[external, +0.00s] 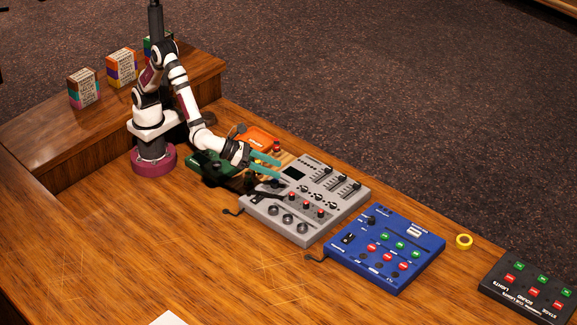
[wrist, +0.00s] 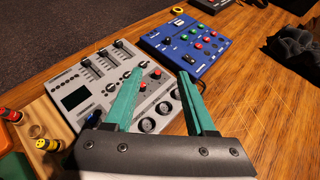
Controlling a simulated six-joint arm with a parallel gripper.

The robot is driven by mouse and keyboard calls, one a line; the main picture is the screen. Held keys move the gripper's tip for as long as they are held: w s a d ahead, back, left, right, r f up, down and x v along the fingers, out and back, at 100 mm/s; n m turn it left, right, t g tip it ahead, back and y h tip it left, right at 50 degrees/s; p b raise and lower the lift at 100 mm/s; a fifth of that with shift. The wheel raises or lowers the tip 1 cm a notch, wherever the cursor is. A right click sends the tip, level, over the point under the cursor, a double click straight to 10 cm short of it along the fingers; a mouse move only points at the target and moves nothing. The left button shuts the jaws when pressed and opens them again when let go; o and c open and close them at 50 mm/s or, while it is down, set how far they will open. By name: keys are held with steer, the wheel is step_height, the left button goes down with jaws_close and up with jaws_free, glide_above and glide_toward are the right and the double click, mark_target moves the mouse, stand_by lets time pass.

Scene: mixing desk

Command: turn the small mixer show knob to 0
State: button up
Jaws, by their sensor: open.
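The grey mixer (external: 342,209) lies on the desk in front of my arm. It has a dark screen, sliders, red-topped controls, small white-marked knobs and a row of large dark knobs (external: 288,218) along its near side. It also shows in the wrist view (wrist: 98,98), partly hidden by my fingers. The lettering is too small to read, so I cannot tell which knob is the show knob or where it points. My gripper (external: 281,169) is open and empty, its teal fingers above the mixer's left part. In the wrist view, the fingers (wrist: 160,73) reach across the mixer, apart.
A blue panel (external: 412,266) with a dark knob and red and green buttons sits right of the mixer. Farther right are yellow tape (external: 464,241) and a black button box (external: 530,290). An orange box (external: 258,138) and a green item (external: 208,164) lie near my arm.

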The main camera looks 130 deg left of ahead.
steer(key=w+a+f+m+g+h, duration=0.1)
steer(key=a+f+m+g+h, duration=0.1)
steer(key=a+f+m+h, duration=0.5)
steer(key=s+a+r+m+t+h, duration=0.4)
steer(key=a+r+m+h, duration=0.25)
steer(key=a, duration=0.25)
glide_toward(320, 210)
steer(key=shift+t+h, duration=0.25)
steer(key=shift+t, duration=0.05)
steer(key=x, duration=0.9)
steer(key=shift+s+a+f, duration=0.1)
steer(key=shift+a+f, duration=0.05)
steer(key=shift+f, duration=0.15)
jaws_close()
